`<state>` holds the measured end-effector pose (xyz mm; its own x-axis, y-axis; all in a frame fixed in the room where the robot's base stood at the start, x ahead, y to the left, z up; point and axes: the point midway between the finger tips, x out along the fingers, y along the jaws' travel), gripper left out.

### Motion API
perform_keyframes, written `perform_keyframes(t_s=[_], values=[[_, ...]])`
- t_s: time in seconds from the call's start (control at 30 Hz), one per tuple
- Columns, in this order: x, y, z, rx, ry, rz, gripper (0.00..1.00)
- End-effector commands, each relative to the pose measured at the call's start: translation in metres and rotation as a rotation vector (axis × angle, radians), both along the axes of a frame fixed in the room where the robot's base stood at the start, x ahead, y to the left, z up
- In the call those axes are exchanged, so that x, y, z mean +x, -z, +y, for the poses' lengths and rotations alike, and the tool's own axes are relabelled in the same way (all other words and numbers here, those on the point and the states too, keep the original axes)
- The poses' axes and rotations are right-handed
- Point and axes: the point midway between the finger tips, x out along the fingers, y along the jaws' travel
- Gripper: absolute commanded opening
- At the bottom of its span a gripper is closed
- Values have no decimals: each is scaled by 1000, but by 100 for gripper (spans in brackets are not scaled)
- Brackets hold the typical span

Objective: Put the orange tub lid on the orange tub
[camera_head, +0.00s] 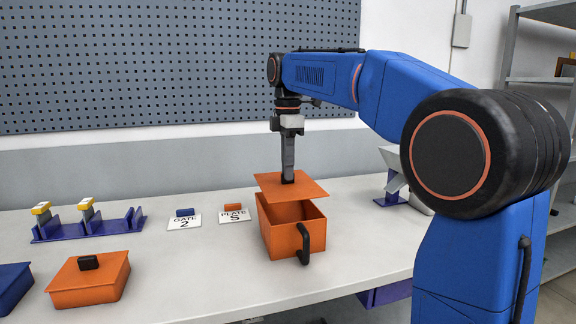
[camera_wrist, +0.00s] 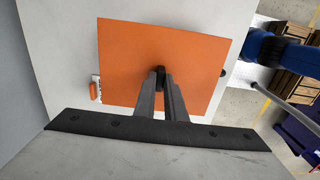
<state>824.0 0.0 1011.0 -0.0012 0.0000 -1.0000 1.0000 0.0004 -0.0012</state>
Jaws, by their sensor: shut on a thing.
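The orange tub lid (camera_head: 307,188) is a flat square plate with a small dark knob. My gripper (camera_head: 288,177) is shut on the knob and holds the lid over the orange tub. The orange tub (camera_head: 281,234) stands on the table with a black handle (camera_head: 304,244) on its front. In the head view the lid sits slightly above the rim, tilted or offset, and a gap shows the tub's dark inside. In the wrist view the lid (camera_wrist: 205,60) fills the middle below my gripper (camera_wrist: 161,74) and hides the tub.
A second, lower orange box (camera_head: 90,280) with a black knob and a blue box (camera_head: 12,287) stand at the left. A blue rack (camera_head: 90,226) with yellow-topped parts is behind them. Cards "GATE 2" (camera_head: 184,222) and "PLATE 5" (camera_head: 234,216) lie left of the tub.

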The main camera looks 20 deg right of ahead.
Motion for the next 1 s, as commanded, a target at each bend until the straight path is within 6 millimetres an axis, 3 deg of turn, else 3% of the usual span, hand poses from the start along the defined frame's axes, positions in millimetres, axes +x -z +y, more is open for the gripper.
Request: perform_keyframes(t_s=[1.0], values=[[0,49,0,0,0,-1,0]])
